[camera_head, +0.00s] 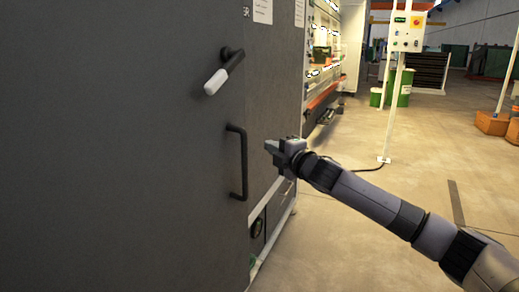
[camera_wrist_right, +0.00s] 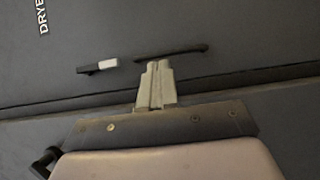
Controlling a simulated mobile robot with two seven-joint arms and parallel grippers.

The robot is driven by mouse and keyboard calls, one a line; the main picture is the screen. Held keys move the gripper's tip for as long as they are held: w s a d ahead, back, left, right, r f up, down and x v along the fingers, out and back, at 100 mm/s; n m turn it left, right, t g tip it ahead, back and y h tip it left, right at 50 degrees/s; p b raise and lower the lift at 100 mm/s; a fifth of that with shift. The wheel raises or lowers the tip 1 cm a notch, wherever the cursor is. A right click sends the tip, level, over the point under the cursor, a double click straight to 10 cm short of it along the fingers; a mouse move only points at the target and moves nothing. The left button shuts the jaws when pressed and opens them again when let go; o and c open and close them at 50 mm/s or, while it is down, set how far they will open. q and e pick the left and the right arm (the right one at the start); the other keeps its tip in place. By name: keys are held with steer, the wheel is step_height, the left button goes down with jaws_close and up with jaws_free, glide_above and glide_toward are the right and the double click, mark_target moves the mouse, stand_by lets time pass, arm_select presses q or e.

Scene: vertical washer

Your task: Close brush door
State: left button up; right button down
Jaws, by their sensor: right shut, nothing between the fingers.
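The large dark grey door (camera_head: 110,150) fills the left of the head view. A black vertical bar handle (camera_head: 243,165) is near its right edge, with a black lever with a white grip (camera_head: 217,82) above it. I cannot tell how far the door stands open. My right gripper (camera_head: 269,147) is shut and empty, just right of the bar handle, with no clear contact. In the right wrist view its closed fingers (camera_wrist_right: 157,68) point at the dark surface, close to the bar handle (camera_wrist_right: 172,53); the white-gripped lever (camera_wrist_right: 98,66) is to the left. My left gripper is out of view.
A dark grey machine panel (camera_head: 275,90) continues right of the door, with a pale frame strip (camera_head: 268,195) low down. A control box on a post (camera_head: 407,30) and a green drum (camera_head: 402,88) stand farther back. The floor (camera_head: 345,240) on the right is mostly clear.

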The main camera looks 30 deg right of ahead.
steer(key=s+d, duration=0.2)
steer(key=d, duration=0.4)
steer(key=m+g+y+b, duration=0.2)
steer(key=m+y, duration=0.5)
steer(key=m, duration=0.6)
glide_toward(213, 206)
steer(key=shift+p+x, duration=1.4)
steer(key=shift+x, duration=2.05)
